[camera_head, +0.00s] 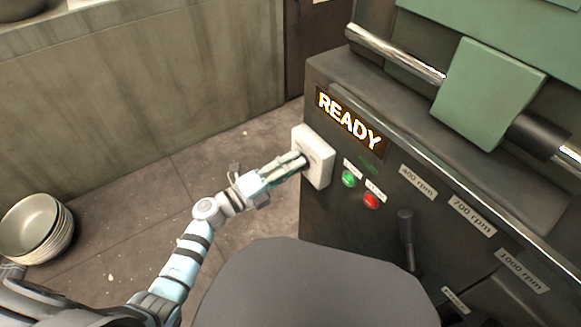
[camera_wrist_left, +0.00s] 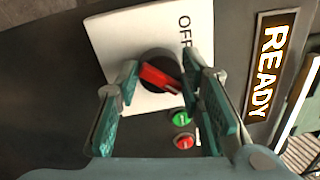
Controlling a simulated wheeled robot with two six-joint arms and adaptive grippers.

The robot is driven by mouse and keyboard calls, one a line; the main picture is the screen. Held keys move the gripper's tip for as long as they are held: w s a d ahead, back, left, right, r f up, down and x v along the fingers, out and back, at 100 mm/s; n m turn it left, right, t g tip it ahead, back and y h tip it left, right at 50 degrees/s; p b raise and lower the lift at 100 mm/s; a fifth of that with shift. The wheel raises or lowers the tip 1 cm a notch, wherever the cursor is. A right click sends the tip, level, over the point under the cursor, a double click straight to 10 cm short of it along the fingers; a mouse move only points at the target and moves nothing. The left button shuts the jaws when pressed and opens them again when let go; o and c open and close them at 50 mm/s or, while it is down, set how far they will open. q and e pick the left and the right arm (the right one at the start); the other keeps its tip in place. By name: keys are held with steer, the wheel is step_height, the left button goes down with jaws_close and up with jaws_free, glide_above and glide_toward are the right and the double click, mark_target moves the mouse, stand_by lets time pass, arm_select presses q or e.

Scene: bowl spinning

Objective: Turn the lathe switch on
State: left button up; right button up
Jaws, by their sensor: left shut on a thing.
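The lathe switch is a white square box (camera_head: 324,166) on the left end of the dark lathe front. In the left wrist view its white plate (camera_wrist_left: 122,42) carries the word OFF and a black round base with a red handle (camera_wrist_left: 158,77). My left gripper (camera_head: 301,161) reaches the switch from the left. In the left wrist view its teal-padded fingers (camera_wrist_left: 160,73) stand on both sides of the red handle and are shut on it. The handle lies aslant on the plate, partly hidden by the right finger. My right gripper is not in view.
A lit READY sign (camera_head: 349,122) is above the switch. A green button (camera_head: 348,179) and a red button (camera_head: 371,200) are just right of it, then speed labels and a black lever (camera_head: 406,233). Stacked bowls (camera_head: 32,226) stand at left.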

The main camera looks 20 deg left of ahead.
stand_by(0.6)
arm_select(q)
steer(key=o, duration=1.2)
steer(key=shift+c, duration=0.2)
steer(key=v, duration=1.2)
steer(key=shift+f, duration=0.1)
